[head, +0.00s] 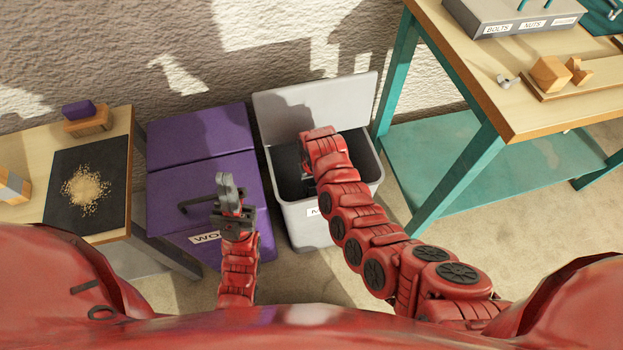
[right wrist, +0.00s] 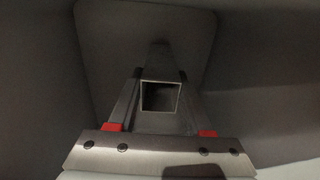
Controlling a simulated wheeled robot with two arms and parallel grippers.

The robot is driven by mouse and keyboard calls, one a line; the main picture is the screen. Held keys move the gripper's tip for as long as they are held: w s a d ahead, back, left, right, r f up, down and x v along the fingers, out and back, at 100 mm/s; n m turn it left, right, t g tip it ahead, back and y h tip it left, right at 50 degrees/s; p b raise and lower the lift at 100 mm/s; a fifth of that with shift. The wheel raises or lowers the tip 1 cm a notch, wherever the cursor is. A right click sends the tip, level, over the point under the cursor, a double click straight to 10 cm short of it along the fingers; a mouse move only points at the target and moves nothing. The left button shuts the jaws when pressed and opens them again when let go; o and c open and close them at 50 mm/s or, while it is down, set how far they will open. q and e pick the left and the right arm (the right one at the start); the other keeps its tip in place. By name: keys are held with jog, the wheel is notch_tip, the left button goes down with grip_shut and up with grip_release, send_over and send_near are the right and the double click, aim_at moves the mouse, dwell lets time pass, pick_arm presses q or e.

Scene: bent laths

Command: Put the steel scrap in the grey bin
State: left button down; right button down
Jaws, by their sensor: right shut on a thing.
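The grey bin (head: 299,222) stands on the floor with its lid (head: 318,103) raised against the wall. My right arm reaches down into its opening. In the right wrist view my right gripper (right wrist: 158,84) is shut on the steel scrap (right wrist: 158,60), a hollow square tube with its open end towards the camera. Grey bin walls surround it. In the head view the tube is not clearly seen and the arm hides most of that gripper. My left gripper (head: 228,186) hangs over the purple bin's front, with no object clearly in it; its finger gap cannot be made out.
A purple bin (head: 200,130) with a shut lid and black handle stands left of the grey bin. Left is a bench with a dark mat (head: 58,165) and sawdust. Right is a teal-legged workbench (head: 480,90) with a labelled tray (head: 510,22) and wood pieces.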

jog(key=w, duration=0.1)
jog(key=w+a+f+b, duration=0.1)
jog(key=shift+w+f+b, duration=0.1)
jog(key=shift+w+b, duration=0.2)
jog(key=shift+w, duration=0.1)
jog(key=shift+f, duration=0.15)
jog(key=shift+c, duration=1.6)
grip_release()
